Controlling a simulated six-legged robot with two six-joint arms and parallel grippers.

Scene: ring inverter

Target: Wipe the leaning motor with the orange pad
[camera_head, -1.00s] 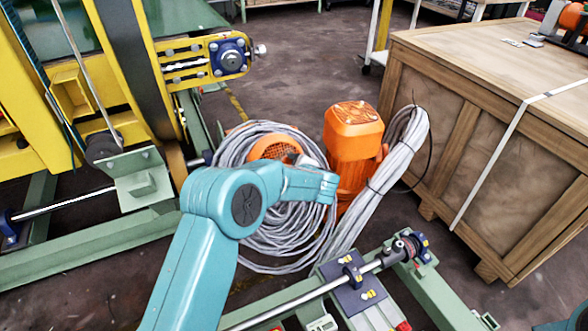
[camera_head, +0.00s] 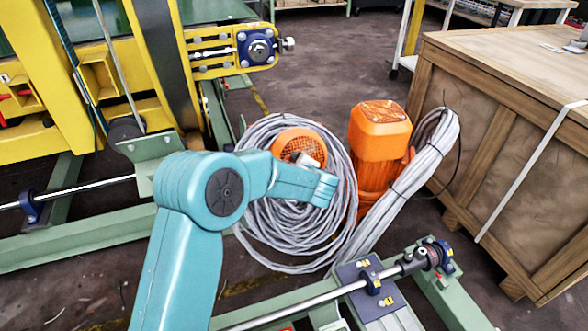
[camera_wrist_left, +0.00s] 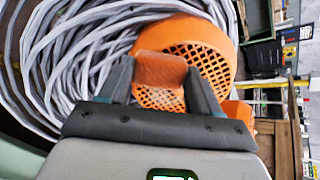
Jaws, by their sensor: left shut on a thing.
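My left gripper (camera_wrist_left: 160,82) is shut on the orange pad (camera_wrist_left: 160,68), which shows between its two dark fingers in the left wrist view. Just beyond the pad is an orange motor with a round grille cover (camera_wrist_left: 204,48); I cannot tell whether pad and motor touch. In the head view this grilled motor (camera_head: 291,139) sits tilted inside a coil of grey cable, its lower part hidden. My left arm reaches in front of the coil and hides the gripper and pad there. A second orange motor (camera_head: 379,135) stands just right of it. My right gripper is not in view.
Grey cable (camera_head: 285,228) lies coiled around the grilled motor, and a cable bundle (camera_head: 424,160) leans by the second motor. A wooden crate (camera_head: 500,130) stands at right. Green frames and a rod (camera_head: 310,304) cross the front; yellow machinery (camera_head: 65,60) stands at left.

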